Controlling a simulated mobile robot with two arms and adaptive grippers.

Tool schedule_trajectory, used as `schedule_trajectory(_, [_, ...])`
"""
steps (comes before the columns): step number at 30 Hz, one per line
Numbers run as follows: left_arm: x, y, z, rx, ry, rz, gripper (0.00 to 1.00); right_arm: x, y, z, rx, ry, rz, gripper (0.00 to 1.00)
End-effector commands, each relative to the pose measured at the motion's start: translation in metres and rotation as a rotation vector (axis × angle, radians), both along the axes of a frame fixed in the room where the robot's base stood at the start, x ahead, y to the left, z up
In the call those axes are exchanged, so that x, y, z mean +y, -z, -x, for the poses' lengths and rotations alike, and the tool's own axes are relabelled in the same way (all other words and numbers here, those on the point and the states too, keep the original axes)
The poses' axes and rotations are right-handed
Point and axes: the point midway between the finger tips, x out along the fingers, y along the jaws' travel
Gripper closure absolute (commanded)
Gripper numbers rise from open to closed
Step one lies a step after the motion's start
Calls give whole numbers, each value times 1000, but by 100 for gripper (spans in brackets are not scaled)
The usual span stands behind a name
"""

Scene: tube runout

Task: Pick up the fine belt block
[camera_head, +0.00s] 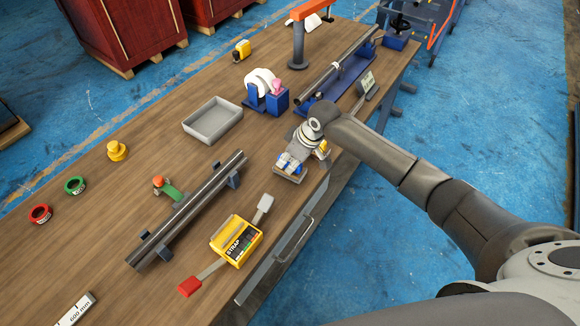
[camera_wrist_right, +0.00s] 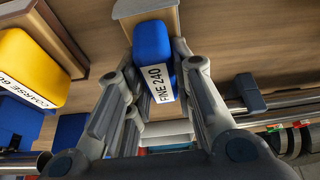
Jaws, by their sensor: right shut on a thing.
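The fine belt block (camera_wrist_right: 151,43) is blue with a white label reading "FINE 240". In the right wrist view it sits between the two fingers of my right gripper (camera_wrist_right: 160,72), which is shut on it. In the head view my right gripper (camera_head: 291,163) is low near the table's right edge, with blue showing at the fingers. I cannot tell from these views whether the block is clear of what is under it. A yellow block labelled "COARSE 60" (camera_wrist_right: 32,62) is to its left in the wrist view. My left gripper is not in view.
Red and green rolls lie at the left. The wood left of the grey tray is mostly clear.

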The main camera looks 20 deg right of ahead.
Motion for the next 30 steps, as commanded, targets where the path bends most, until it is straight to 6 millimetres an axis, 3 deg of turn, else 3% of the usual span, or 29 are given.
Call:
schedule_trajectory(11, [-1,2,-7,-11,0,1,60,0,-5,-1,-2,0,-1,100])
schedule_trajectory(17, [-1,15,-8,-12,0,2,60,0,-30,-2,-7,-2,-1,100])
schedule_trajectory(27, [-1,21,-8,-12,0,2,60,6,-93,51,-7,-3,0,100])
schedule_trajectory(30, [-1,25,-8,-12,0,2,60,9,-99,74,-2,-4,0,100])
